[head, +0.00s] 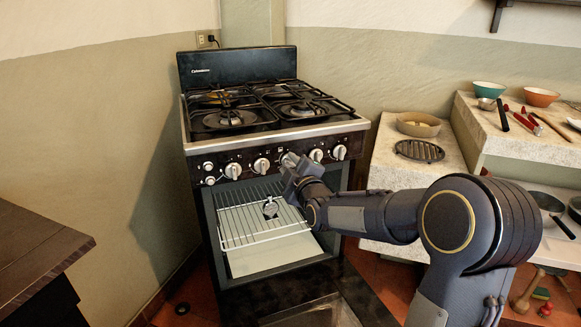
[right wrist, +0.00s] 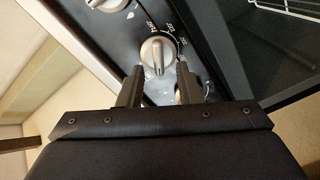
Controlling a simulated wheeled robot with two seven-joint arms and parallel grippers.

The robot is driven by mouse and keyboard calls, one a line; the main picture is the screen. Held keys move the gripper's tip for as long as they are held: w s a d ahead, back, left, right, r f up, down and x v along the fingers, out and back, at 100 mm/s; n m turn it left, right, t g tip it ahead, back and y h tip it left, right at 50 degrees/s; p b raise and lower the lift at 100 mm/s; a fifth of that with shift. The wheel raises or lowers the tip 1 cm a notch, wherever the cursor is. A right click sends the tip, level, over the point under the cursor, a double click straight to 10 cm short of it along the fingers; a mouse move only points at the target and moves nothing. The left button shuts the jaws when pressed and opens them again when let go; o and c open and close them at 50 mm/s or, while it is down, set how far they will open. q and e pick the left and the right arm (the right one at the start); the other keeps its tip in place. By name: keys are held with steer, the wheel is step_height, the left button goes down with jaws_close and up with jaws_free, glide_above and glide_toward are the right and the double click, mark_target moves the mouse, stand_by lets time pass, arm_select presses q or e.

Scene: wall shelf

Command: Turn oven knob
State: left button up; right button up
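The oven (head: 285,195) stands in the middle of the head view, with a row of silver knobs on its front panel. One round knob with a raised grip bar (right wrist: 158,52) faces me in the right wrist view, with printed marks around it. My right gripper (head: 290,162) is at the middle of the knob row and hides part of the panel there. In the right wrist view my right gripper (right wrist: 160,76) is open, its fingertips apart on either side of the knob's lower edge. I cannot tell whether they touch it. My left gripper is not in view.
The oven door (head: 315,312) hangs open low in front, with a wire rack (head: 255,222) inside the oven. Burner grates (head: 265,105) are on top. A dark wooden table (head: 35,250) is at left. Stone shelves (head: 385,155) with bowls and utensils are at right.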

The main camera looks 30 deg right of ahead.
steer(key=s+a+p, duration=0.1)
steer(key=s, duration=0.6)
steer(key=shift+s, duration=0.35)
steer(key=shift+a, duration=0.1)
steer(key=shift+c, duration=0.4)
jaws_close()
stand_by(1.1)
